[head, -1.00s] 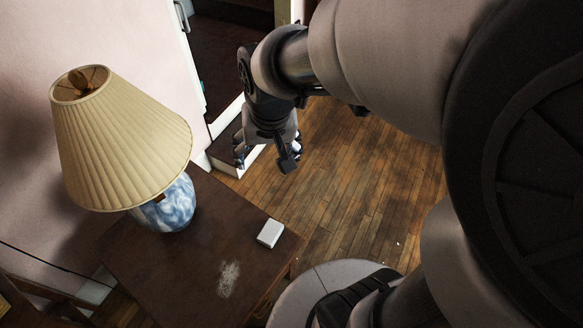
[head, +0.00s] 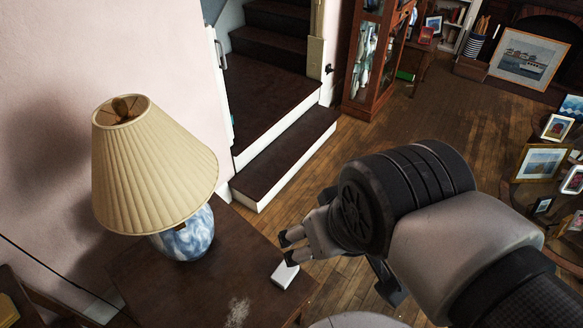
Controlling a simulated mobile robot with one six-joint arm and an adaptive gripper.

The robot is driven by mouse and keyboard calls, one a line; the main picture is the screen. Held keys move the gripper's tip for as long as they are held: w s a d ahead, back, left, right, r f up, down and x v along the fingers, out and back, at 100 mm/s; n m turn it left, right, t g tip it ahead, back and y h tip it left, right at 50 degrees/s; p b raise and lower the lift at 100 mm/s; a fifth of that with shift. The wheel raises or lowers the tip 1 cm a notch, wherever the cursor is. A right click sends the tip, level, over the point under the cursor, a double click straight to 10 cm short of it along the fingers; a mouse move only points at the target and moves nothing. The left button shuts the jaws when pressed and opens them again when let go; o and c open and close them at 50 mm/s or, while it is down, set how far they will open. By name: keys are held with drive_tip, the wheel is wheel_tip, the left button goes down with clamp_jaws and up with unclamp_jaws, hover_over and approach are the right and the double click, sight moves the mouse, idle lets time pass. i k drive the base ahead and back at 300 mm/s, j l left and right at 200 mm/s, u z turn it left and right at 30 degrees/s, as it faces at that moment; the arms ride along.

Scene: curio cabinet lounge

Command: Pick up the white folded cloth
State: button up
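The white folded cloth (head: 284,275) shows as a small white block near the right edge of the dark wooden side table (head: 215,275). My gripper (head: 287,250) is close to it, just above its top edge in the head view. Its two dark fingertips are apart, with nothing seen between them. The lower fingertip overlaps the cloth's upper edge in the picture; I cannot tell whether they touch. My arm comes in from the right.
A lamp with a pleated cream shade (head: 155,165) and blue-white base (head: 185,238) stands on the table, left of the cloth. A pale powdery patch (head: 237,311) marks the tabletop. Dark steps (head: 285,150), a glass cabinet (head: 372,55) and framed pictures (head: 541,162) stand beyond. Wooden floor (head: 440,105) is open.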

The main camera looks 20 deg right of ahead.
sight(282, 276)
drive_tip(key=k+l+u, duration=0.2)
drive_tip(key=i+l+u, duration=0.15)
drive_tip(key=l, duration=0.25)
drive_tip(key=l+u, duration=0.15)
drive_tip(key=l, duration=0.25)
drive_tip(key=i+l+u, duration=0.15)
drive_tip(key=l, duration=0.3)
